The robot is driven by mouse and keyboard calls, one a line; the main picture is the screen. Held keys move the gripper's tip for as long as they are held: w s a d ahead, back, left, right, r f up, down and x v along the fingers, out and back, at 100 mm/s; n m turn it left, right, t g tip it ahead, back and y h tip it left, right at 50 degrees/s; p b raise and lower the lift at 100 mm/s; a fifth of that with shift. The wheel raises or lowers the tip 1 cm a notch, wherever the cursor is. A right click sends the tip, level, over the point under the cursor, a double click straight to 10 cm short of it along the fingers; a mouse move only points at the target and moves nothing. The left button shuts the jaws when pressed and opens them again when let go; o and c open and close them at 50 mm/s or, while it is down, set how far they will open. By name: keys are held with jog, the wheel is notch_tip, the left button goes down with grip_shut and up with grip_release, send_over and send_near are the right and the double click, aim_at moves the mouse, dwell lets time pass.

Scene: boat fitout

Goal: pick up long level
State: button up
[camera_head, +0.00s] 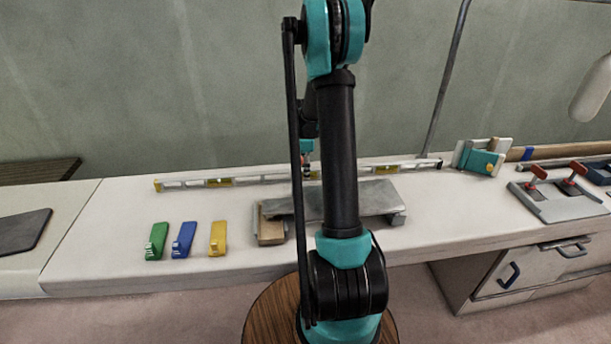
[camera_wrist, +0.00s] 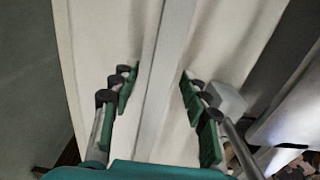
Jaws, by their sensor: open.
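The long level (camera_head: 230,181) is a long, thin pale bar with yellow marks. It lies along the back of the white counter in the head view, and my arm hides its middle. In the wrist view, a long grey bar that looks like the level (camera_wrist: 168,60) runs between the fingers of my gripper (camera_wrist: 160,80). My gripper is open, with one green-padded finger on each side of the bar and a visible gap to each. In the head view my arm mostly hides the gripper.
A grey plate (camera_head: 375,197) on supports lies just in front of the level. A teal clamp-like block (camera_head: 478,157) is near the level's right end. The wall is close behind.

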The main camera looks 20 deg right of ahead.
jog(key=shift+f, duration=0.2)
grip_shut()
dwell(0.6)
